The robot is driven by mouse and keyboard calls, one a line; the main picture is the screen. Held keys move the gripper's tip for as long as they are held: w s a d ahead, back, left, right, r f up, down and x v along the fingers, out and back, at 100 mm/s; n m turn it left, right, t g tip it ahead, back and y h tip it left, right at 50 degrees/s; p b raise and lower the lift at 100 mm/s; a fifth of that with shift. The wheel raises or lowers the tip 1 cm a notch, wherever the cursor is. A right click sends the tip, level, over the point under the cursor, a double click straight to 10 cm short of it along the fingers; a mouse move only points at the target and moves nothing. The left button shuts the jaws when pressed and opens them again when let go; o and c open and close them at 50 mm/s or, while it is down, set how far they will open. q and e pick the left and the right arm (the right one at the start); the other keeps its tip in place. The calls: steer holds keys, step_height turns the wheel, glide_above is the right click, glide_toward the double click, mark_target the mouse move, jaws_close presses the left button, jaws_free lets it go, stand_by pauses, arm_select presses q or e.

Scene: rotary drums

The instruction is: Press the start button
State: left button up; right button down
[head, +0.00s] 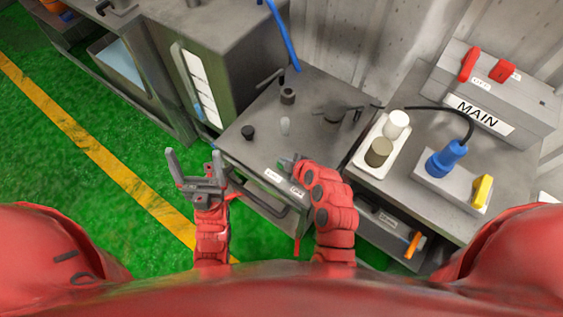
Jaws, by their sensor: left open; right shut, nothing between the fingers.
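The start button cannot be clearly made out. Two small white labels, one of them the left label (272,175), sit along the front edge of the grey machine top (262,135); their text is too small to read. My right gripper (286,163) is shut and empty, low over this edge by the labels. A greenish patch shows at its fingertips; I cannot tell whether it is a button or whether they touch it. The gripper and wrist hide part of the edge. My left gripper (195,160) is open and empty, left of the machine, above the green floor.
Dark knobs, one a black knob (248,132), stand on the machine top. At right are a white tray (360,163) with two cylinders, a blue plug (446,158), a yellow switch (481,192) and a MAIN box (500,90) with red levers. A grey cabinet (215,55) stands behind left.

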steer(key=shift+f, duration=0.25)
steer(key=shift+r, duration=0.15)
stand_by(0.3)
steer(key=shift+r, duration=0.9)
steer(key=shift+r+p, duration=0.85)
steer(key=shift+r, duration=1.65)
steer(key=shift+f, duration=0.1)
